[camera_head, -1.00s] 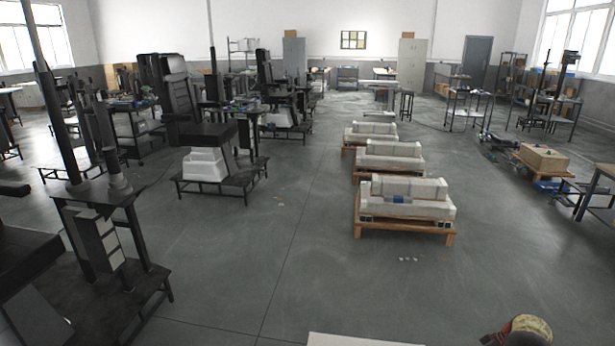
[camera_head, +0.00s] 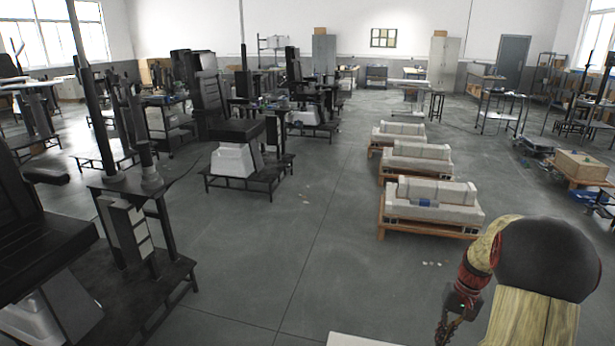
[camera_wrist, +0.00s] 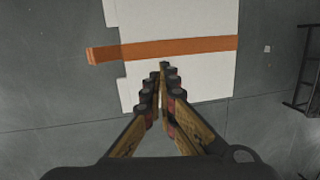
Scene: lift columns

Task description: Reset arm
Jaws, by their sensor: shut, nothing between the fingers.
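My arm (camera_head: 540,270) is raised at the lower right of the head view, with a dark rounded joint and wood-coloured and red links. The wrist view shows my gripper (camera_wrist: 163,72) with its two fingers meeting at the tips, shut and empty. The fingertips overlap a pale panel crossed by a brown strip (camera_wrist: 205,48) in that picture; they hold neither. In the head view the fingers are small and partly cut off by the bottom edge.
Three pallets with pale packing blocks, the nearest (camera_head: 432,205), stand in a row beyond my arm. Black seats and lift columns on low stands (camera_head: 135,225) fill the left. Shelves and tables line the far right.

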